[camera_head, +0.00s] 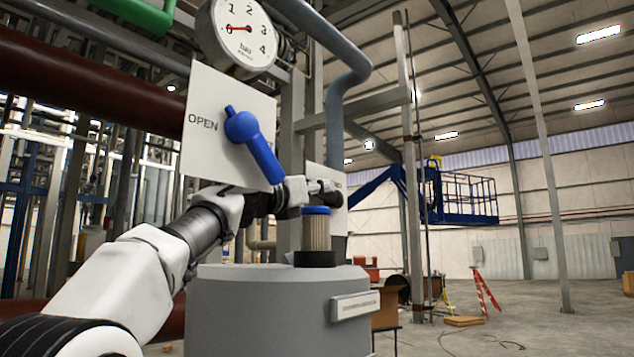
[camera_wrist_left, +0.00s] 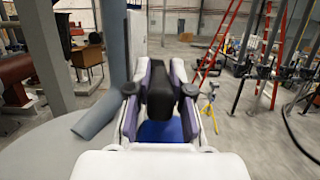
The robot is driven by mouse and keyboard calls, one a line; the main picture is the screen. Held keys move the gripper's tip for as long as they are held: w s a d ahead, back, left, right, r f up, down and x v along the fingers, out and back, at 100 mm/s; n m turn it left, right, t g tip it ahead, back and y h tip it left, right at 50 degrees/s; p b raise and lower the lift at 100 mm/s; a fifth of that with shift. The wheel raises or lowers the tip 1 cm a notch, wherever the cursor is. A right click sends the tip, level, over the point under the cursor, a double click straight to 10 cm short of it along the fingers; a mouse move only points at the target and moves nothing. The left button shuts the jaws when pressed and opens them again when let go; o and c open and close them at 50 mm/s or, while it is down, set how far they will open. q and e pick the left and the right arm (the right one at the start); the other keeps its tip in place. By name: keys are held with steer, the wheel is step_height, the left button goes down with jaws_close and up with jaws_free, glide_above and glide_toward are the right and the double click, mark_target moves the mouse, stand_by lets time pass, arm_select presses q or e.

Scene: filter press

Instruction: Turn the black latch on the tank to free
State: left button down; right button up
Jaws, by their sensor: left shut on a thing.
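The grey tank (camera_head: 255,305) stands at the lower middle of the head view. A pleated filter cartridge (camera_head: 316,235) with a blue cap (camera_head: 316,210) stands upright in a dark ring on its top. My left gripper (camera_head: 328,192) reaches behind the blue cap, in front of a pale panel. In the left wrist view my left gripper (camera_wrist_left: 158,95) is shut on the black latch (camera_wrist_left: 159,88), an upright dark block between the purple-lined fingers. A blue patch shows below it. The latch is not clear in the head view. My right gripper is not in view.
A blue valve handle (camera_head: 255,145) sits slanted on a white panel (camera_head: 205,105) marked OPEN, close above my left arm. A pressure gauge (camera_head: 238,35) hangs above. Pipes and posts stand around. A red ladder (camera_head: 487,293) stands on the open floor at right.

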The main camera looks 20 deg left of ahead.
arm_select(q)
steer(key=c, duration=1)
jaws_free()
steer(key=shift+c, duration=0.2)
steer(key=shift+w, duration=0.1)
steer(key=shift+s, duration=0.2)
steer(key=v, duration=0.7)
steer(key=shift+f, duration=0.15)
steer(key=shift+a, duration=0.1)
